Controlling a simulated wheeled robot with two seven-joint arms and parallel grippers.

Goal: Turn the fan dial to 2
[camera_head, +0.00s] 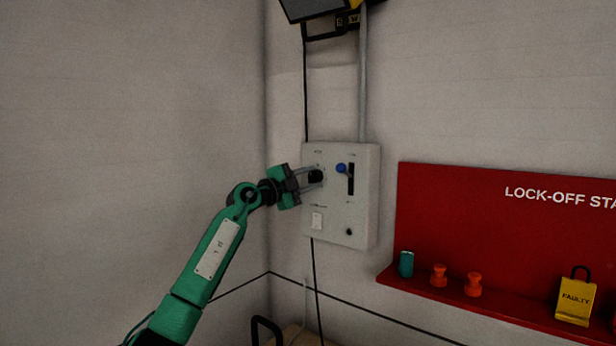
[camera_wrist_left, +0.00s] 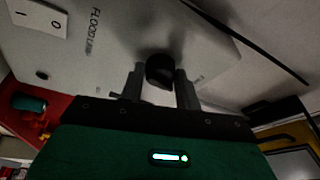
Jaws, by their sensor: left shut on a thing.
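The fan dial (camera_head: 315,176) is a black round knob on the upper left of a pale grey wall panel (camera_head: 337,232). My left gripper (camera_head: 318,176) reaches it from the left, with its fingers shut on the dial. In the left wrist view the black dial (camera_wrist_left: 160,71) sits between the two fingers of my left gripper (camera_wrist_left: 160,85). The numbers around the dial are too small or hidden to read, so its setting cannot be told. My right gripper is not in view.
A blue-knobbed lever (camera_head: 341,168) in a black slot is close right of the dial. Cables and conduit (camera_head: 363,90) run above.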

